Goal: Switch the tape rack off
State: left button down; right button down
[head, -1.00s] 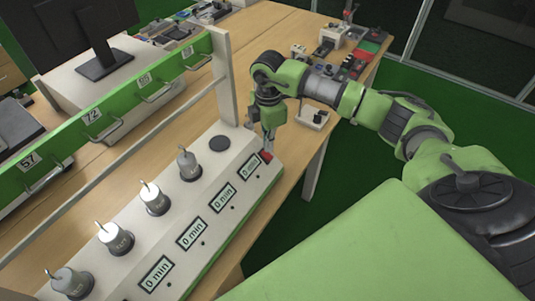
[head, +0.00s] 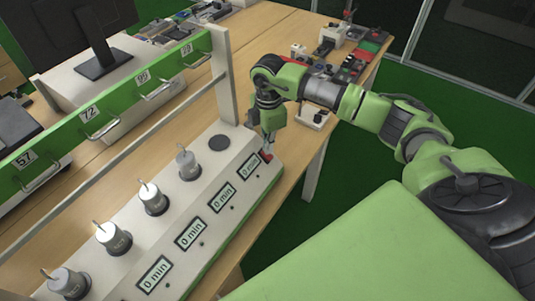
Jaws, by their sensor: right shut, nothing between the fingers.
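The tape rack is a long white base (head: 150,233) with a green bar above it that carries numbered tags and metal hooks. Several grey cylindrical weights with hooks stand on its top, and several displays on its sloped front read "0 min". A red switch (head: 266,156) sits at the base's right end. My right gripper (head: 268,150) points down at this switch, its fingers shut and empty. The tips are at or very near the switch; I cannot tell whether they touch, and they partly hide it. My left gripper is not in view.
The rack stands on a wooden table (head: 268,38). A monitor (head: 85,30) is behind the rack at the upper left. Several small devices (head: 345,50) lie at the table's far right end. Green floor is clear beyond the table's right edge.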

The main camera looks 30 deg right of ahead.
aim_at(268, 156)
jog(key=shift+s+f+b, duration=0.1)
jog(key=shift+f+b, duration=0.4)
jog(key=shift+f, duration=0.3)
jog(key=shift+r, duration=0.1)
jog(key=shift+r+p, duration=0.8)
notch_tip(268, 156, up, 5)
jog(key=p, duration=0.3)
jog(key=shift+r+p, duration=0.15)
jog(key=shift+p, duration=0.2)
